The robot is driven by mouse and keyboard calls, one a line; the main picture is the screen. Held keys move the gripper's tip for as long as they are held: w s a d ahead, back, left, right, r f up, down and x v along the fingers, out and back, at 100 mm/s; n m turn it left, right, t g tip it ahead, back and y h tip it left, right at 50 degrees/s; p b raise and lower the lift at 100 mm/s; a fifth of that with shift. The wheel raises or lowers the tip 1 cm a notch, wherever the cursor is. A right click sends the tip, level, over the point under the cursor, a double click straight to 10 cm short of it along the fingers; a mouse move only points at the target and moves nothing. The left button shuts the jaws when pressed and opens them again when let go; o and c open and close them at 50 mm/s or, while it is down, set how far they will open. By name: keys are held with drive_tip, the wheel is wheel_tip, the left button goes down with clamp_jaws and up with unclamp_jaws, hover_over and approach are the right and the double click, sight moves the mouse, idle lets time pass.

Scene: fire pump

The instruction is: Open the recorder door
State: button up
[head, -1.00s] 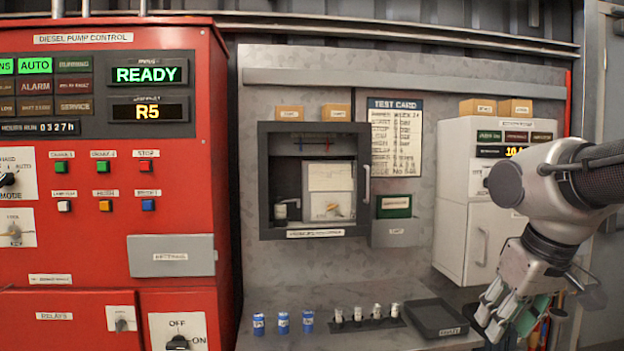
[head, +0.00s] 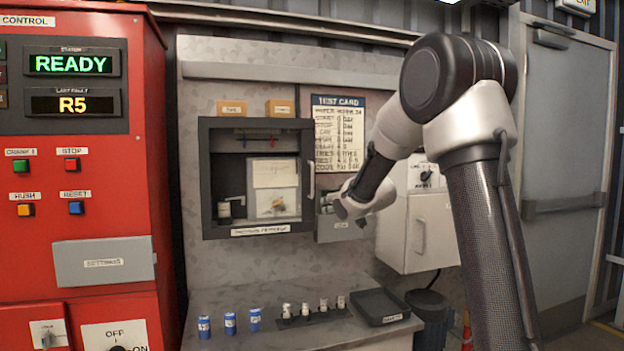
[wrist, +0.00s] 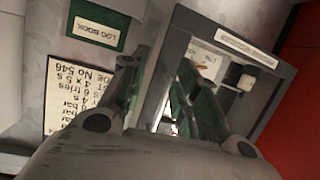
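The recorder (head: 258,232) is a dark-framed box on the grey panel, with a paper chart and small parts visible inside. Its door looks closed. A pale upright handle (head: 311,180) is on the door's right side. My gripper (head: 328,202) is just right of the handle, partly hidden by my own arm. In the wrist view the recorder (wrist: 235,42) appears turned round, and my gripper (wrist: 158,75) has its two green-padded fingers spread apart at the handle-side edge of the frame. I cannot tell whether either finger touches the handle.
A green log book (wrist: 97,25) and a test card (head: 338,130) are close by the recorder. A white cabinet (head: 420,235) stands to the right, a red pump panel (head: 100,200) to the left. The shelf below holds blue cylinders (head: 230,322) and a black tray (head: 380,306).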

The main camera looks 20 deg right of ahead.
wheel_tip(320, 180, up, 8)
drive_tip(key=w+a+t+y, duration=0.1)
drive_tip(key=a+t+y, duration=0.1)
drive_tip(key=a+t, duration=0.1)
hover_over(312, 194)
drive_tip(key=shift+w+d+n, duration=0.15)
drive_tip(key=shift+w+n, duration=0.15)
clamp_jaws()
